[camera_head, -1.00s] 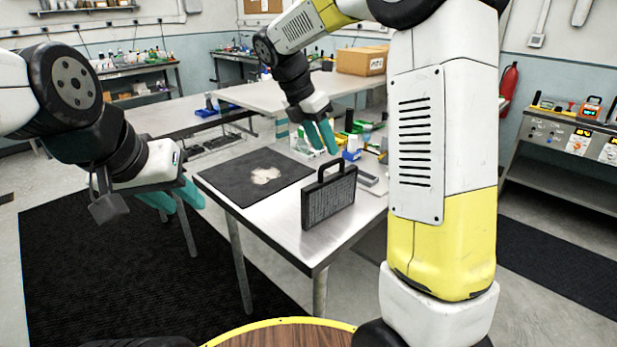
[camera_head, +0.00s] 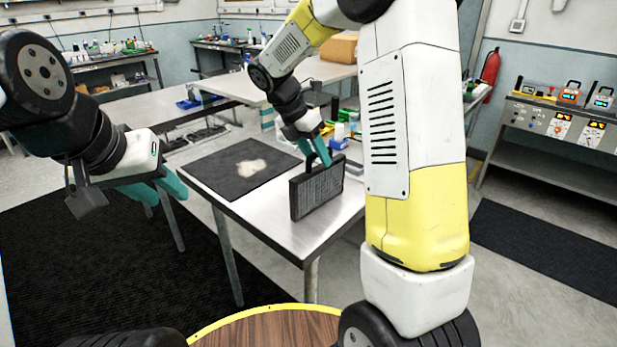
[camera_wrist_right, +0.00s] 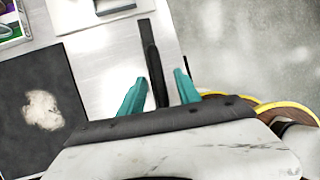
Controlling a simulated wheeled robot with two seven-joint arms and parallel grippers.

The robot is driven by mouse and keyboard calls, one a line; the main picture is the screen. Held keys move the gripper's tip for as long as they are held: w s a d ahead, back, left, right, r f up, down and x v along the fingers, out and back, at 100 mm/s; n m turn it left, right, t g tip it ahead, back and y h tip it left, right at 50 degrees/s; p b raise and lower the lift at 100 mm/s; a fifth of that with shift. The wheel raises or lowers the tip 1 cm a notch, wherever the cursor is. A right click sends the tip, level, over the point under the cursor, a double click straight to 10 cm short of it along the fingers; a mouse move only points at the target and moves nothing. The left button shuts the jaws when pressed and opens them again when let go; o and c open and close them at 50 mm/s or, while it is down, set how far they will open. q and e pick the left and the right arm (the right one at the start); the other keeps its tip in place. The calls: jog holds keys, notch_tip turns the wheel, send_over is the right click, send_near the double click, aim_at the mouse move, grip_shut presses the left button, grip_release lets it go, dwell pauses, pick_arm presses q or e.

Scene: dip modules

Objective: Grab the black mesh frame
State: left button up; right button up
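The black mesh frame (camera_head: 318,191) stands upright on the metal table, with its handle on top. In the right wrist view the frame's dark handle (camera_wrist_right: 153,68) runs between the two teal fingers. My right gripper (camera_head: 317,152) is at the handle in the head view. In the wrist view my right gripper (camera_wrist_right: 160,82) is open, with one finger on each side of the handle and gaps visible. My left gripper (camera_head: 162,188) is open and empty, left of the table and away from the frame.
The metal table (camera_head: 262,222) is bare in front of the frame. A black mat (camera_head: 215,172) with a pale patch lies left of the frame. Bins and small items stand behind it. A cardboard box (camera_head: 338,47) sits on a farther table.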

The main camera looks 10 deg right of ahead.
grip_shut()
dwell(1.3)
